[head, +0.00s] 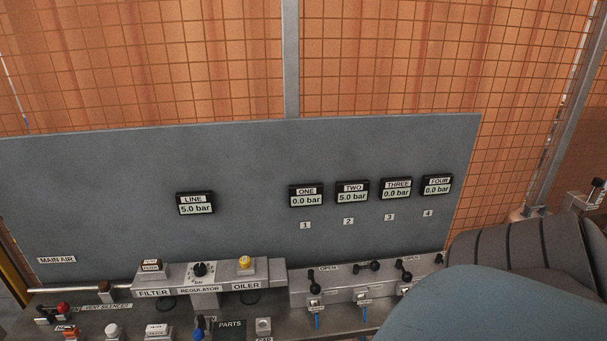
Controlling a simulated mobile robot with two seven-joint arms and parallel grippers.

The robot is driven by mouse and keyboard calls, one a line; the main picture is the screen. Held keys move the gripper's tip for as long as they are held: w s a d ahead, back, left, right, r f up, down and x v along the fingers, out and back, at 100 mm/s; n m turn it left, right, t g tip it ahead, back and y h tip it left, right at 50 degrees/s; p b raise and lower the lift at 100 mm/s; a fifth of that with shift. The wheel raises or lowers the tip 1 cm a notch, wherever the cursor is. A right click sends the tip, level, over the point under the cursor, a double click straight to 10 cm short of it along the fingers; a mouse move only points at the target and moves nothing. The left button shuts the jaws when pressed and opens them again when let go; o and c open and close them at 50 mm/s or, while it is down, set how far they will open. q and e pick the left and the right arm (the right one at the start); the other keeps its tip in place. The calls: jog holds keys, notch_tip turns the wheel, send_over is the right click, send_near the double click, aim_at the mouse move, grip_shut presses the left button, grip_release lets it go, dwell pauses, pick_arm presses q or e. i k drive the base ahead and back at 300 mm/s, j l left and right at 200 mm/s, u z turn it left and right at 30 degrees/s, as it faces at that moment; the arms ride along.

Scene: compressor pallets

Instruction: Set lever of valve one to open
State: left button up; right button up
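The lever of valve one (311,279) is a black lever with knobbed ends on the grey valve block, below the number 1 plate. It lies up-and-down in the picture, not sideways towards the OPEN label (328,268) at its upper right. The display ONE (306,195) reads 0.0 bar. Valve two's lever (367,266) lies sideways, and the display TWO (352,191) reads 5.0 bar. Neither gripper shows in the head view. A large rounded arm part of mine covers the lower right and hides part of the valve row.
Valve three's lever (404,271) sits close to my arm part. The displays THREE (397,188) and FOUR (437,185) read 0.0 bar. The regulator (200,271) and oiler (245,267) stand left of the valves. A grey panel (250,160) rises behind.

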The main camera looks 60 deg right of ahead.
aim_at(315, 288)
jog(key=z, duration=1.8)
